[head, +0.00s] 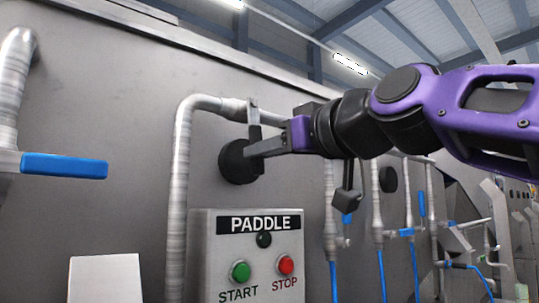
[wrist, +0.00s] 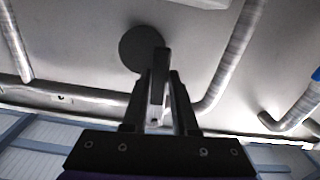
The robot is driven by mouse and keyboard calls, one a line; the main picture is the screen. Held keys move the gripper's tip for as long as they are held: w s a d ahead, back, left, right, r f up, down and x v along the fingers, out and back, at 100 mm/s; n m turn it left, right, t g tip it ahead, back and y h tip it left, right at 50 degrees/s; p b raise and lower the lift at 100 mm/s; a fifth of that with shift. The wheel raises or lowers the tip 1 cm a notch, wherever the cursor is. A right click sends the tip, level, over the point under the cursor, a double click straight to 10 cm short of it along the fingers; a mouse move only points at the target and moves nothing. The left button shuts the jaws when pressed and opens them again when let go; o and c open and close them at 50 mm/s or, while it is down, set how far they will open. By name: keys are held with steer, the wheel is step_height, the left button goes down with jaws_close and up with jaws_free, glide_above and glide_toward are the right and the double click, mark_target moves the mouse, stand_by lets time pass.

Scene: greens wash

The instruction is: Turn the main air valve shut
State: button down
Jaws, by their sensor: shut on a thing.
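A round black valve body (head: 238,162) sits on the grey wall just above the PADDLE panel, with a grey bar handle (wrist: 160,62) on it. I take it for the main air valve; no label for it shows. My gripper (head: 257,144) reaches in from the right and is shut on this handle. In the wrist view, the handle stands between the two dark fingers, with the round body (wrist: 138,45) behind it. My fingers partly cover the handle, and the handle's exact angle is hard to tell.
The PADDLE panel (head: 247,258) with a green START button (head: 240,271) and a red STOP button (head: 286,265) is just below. A metal pipe (head: 180,180) runs close by on the left. A blue lever (head: 63,166) juts out farther left. Several blue-handled pipes line the right.

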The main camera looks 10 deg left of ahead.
steer(key=shift+s+a+m, duration=0.3)
steer(key=shift+s+m, duration=0.05)
steer(key=shift+m, duration=0.25)
steer(key=c, duration=0.7)
jaws_free()
steer(key=v, duration=1.7)
steer(key=shift+s+d+b, duration=0.15)
steer(key=shift+d+b, duration=0.1)
steer(key=shift+b, duration=0.1)
